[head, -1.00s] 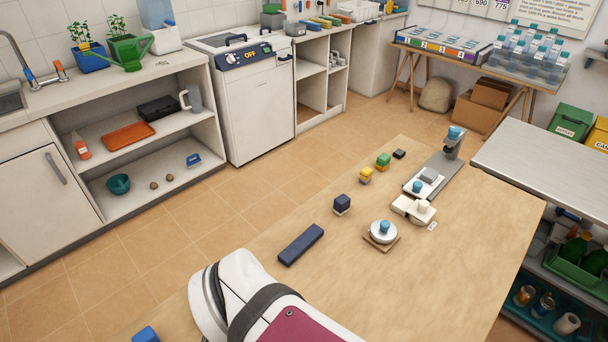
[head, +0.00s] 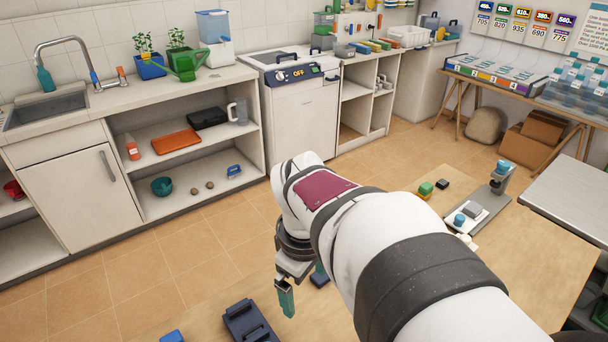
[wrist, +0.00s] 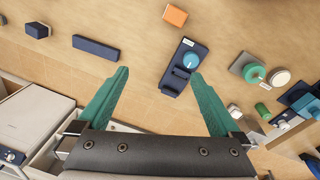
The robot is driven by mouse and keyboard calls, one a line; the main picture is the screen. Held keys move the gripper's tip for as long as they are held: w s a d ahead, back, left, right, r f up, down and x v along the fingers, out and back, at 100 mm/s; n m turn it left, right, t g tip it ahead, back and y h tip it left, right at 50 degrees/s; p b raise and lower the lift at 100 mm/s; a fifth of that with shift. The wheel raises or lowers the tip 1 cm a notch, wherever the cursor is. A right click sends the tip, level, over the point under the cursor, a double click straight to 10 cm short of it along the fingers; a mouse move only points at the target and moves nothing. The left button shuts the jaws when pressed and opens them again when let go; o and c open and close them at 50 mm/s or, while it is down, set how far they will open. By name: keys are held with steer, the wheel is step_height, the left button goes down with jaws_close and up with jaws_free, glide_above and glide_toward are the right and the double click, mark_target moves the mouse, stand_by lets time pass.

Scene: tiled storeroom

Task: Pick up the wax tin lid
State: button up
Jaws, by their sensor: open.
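I cannot tell for sure which item is the wax tin lid. In the head view my gripper (head: 286,296) points down over the table; the base (head: 248,322) is partly in frame.
In the wrist view, a dark bar (wrist: 96,48), a dark block (wrist: 37,30) and an orange block (wrist: 175,15) lie on the wooden table. In the head view, a stand with a blue top (head: 500,178) and a green block (head: 425,190) are at the far right. My arm hides the table's middle.

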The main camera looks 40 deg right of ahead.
steer(key=d+f+n+h, duration=0.25)
steer(key=d+n, duration=0.45)
steer(key=d, duration=0.9)
steer(key=d+f+n+h, duration=0.1)
steer(key=d+f+n, duration=0.2)
steer(key=d+n, duration=0.8)
steer(key=d+f+m, duration=0.1)
steer(key=d+f, duration=0.2)
steer(key=f, duration=0.2)
steer(key=d+f+m, duration=0.1)
steer(key=d+f, duration=0.3)
steer(key=s+d+f+m, duration=0.1)
steer(key=d+f, duration=0.2)
steer(key=f, duration=0.2)
steer(key=shift+s+d+f+m+g, duration=0.1)
steer(key=shift+d+f+m+g, duration=0.1)
steer(key=shift+f+m+g, duration=0.2)
steer(key=shift+r, duration=0.1)
steer(key=c, duration=1)
steer(key=shift+r, duration=0.1)
